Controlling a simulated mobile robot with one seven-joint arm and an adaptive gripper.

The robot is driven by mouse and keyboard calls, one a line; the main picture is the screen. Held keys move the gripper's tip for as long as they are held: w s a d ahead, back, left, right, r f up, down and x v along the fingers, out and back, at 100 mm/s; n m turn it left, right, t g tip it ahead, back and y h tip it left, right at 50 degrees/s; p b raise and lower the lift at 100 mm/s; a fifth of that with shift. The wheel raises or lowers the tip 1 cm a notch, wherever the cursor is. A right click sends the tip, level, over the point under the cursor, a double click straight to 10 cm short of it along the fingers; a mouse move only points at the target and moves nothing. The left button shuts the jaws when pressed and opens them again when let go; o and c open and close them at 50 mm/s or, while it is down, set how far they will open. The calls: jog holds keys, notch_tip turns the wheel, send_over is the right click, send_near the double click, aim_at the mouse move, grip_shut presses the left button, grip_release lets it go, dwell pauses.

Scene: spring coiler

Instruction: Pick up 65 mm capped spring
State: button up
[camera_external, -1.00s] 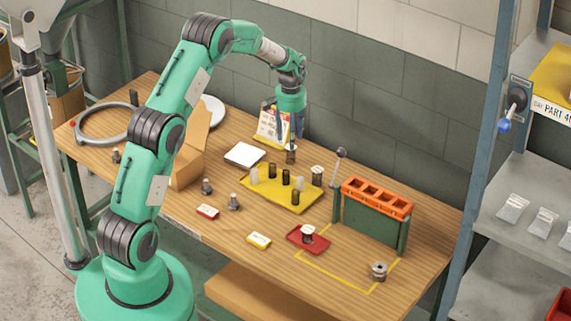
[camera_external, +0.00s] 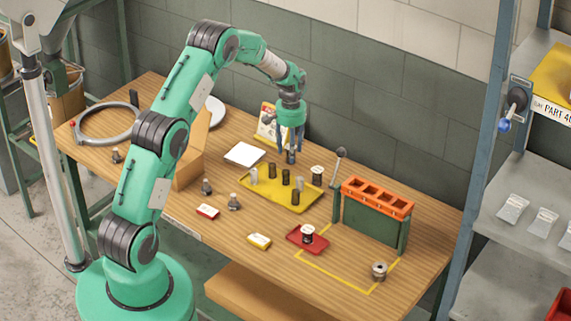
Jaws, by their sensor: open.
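My gripper (camera_external: 291,147) is open and points down over the back of the table. Its fingers stand on either side of a small dark upright cylinder (camera_external: 291,157), whose lower part shows below the fingertips. Whether they touch it, I cannot tell. A spool-shaped piece with a pale top (camera_external: 317,175) stands just right of it, by the yellow tray (camera_external: 270,198). A similar pale-topped piece (camera_external: 307,232) stands on a red tray (camera_external: 320,246). A grey one (camera_external: 379,270) stands at the front right. The pieces are too small to tell which is the 65 mm capped spring.
Several short dark and pale cylinders stand on the yellow tray. An orange slotted rack (camera_external: 377,198) on green panels is to the right, with a knobbed lever (camera_external: 339,154) beside it. A card stand (camera_external: 268,125) is close left of my gripper; the wall is behind.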

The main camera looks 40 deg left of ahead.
jog(key=shift+f, duration=1.2)
jog(key=shift+c, duration=0.5)
jog(key=c, duration=1.1)
